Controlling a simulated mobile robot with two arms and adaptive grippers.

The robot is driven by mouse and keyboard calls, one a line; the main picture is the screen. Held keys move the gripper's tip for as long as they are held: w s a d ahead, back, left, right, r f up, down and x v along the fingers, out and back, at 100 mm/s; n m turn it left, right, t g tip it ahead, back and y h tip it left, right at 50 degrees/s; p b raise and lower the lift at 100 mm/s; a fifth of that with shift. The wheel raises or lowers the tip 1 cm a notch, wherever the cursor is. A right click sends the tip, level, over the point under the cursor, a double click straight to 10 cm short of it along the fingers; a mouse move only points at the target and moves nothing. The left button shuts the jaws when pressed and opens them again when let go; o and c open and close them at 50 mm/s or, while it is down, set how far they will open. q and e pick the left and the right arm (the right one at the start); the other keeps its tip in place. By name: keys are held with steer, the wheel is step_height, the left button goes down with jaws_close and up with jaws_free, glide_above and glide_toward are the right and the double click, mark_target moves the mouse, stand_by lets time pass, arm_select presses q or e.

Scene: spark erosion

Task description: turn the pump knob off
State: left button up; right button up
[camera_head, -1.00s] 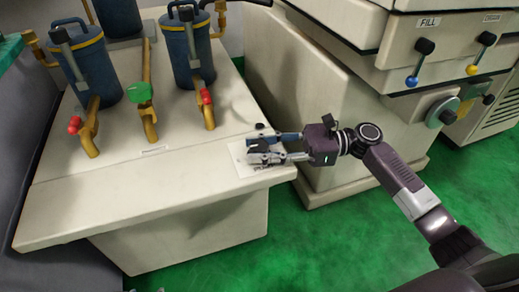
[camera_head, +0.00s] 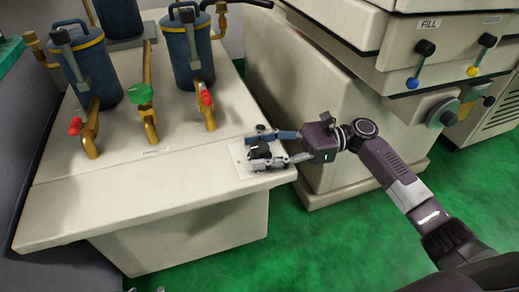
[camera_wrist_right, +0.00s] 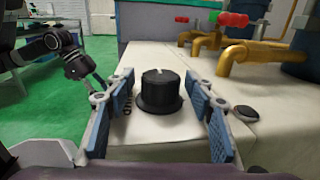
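The pump knob is a black round knob with a pale mark on top, seen in the right wrist view (camera_wrist_right: 162,91). In the head view the knob (camera_head: 261,150) sits on a pale plate (camera_head: 241,164) at the table's right front corner. My right gripper (camera_head: 264,150) is open around the knob. In the wrist view its blue-padded fingers stand on both sides of the knob, with gaps. What looks like my left gripper (camera_wrist_right: 84,68) shows at the left of the wrist view. Its fingertips are partly hidden, and only small bits show at the head view's bottom edge.
A flat black button (camera_head: 260,127) sits just behind the plate. Blue canisters (camera_head: 192,52) and brass pipes with red and green handles (camera_head: 139,93) stand farther back on the table (camera_head: 120,190). A machine (camera_head: 310,110) stands to the right. The table's front is clear.

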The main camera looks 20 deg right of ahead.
steer(key=s+d, duration=0.1)
steer(key=d, duration=1.1)
steer(key=shift+s, duration=0.15)
